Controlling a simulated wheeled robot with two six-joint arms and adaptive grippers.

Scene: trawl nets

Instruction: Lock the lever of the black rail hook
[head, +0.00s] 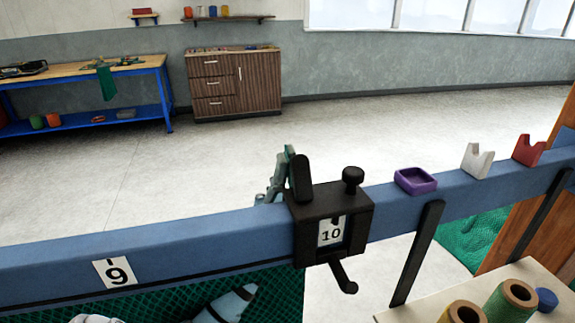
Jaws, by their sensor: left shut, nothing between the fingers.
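The black rail hook (333,222) is clamped over the blue rail (190,243) and bears a label with the number 10. Its short black lever (300,178) stands nearly upright at the top left of the body. A round black knob (352,179) is at the top right, and a curved hook end (343,276) hangs below. My left gripper (287,165) is grey-green and shut, just behind and left of the lever, partly hidden by lever and rail. I cannot tell whether it touches the lever. My right gripper is not in view.
A purple tray (415,181), a white notched block (476,160) and a red notched block (528,150) sit on the rail to the right. Green netting (180,303) hangs below. Spools (510,305) stand on a shelf at lower right. Open floor lies beyond.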

